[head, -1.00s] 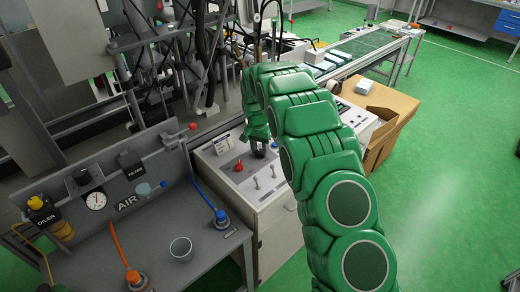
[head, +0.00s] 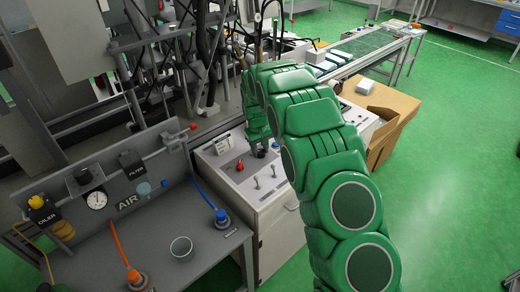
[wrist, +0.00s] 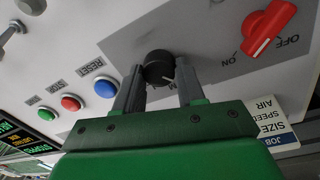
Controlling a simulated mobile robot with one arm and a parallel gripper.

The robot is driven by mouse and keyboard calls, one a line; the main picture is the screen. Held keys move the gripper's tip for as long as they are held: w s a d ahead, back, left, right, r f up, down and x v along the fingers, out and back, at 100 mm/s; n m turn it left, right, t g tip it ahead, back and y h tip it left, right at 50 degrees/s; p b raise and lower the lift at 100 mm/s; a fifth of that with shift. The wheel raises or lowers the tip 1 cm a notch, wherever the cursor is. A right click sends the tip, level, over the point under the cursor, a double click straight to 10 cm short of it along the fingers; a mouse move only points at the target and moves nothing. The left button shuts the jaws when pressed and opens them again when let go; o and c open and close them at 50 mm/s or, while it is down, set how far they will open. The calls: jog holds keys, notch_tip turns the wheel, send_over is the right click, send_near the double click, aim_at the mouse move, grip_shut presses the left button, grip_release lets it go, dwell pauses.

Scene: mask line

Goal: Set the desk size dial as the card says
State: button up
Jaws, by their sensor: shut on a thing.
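The dial's scale is mostly hidden by the fingers. In the head view my gripper (head: 259,143) reaches down to the dial (head: 262,153). The card (wrist: 276,121) shows upside down at the lower right of the wrist view, with JOB, SIZE, SPEED and AIR readable; its values are cut off. The card (head: 222,143) is too small to read in the head view.
A red OFF/ON switch (wrist: 269,28) sits beside the dial. Blue RESET (wrist: 105,87), red STOP (wrist: 71,102) and green (wrist: 46,113) buttons are on the other side. Two toggle levers (head: 271,170) stand in front. A cardboard box (head: 388,120) is right of the desk.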

aim_at(259, 152)
jog(key=shift+w+n, duration=0.1)
jog(key=shift+n, duration=0.5)
jog(key=o, duration=1)
jog(key=shift+o, duration=0.2)
jog(key=shift+r, duration=0.15)
jog(key=r, duration=0.7)
jog(key=shift+s+a+r, duration=0.2)
jog(key=shift+a+r, duration=0.05)
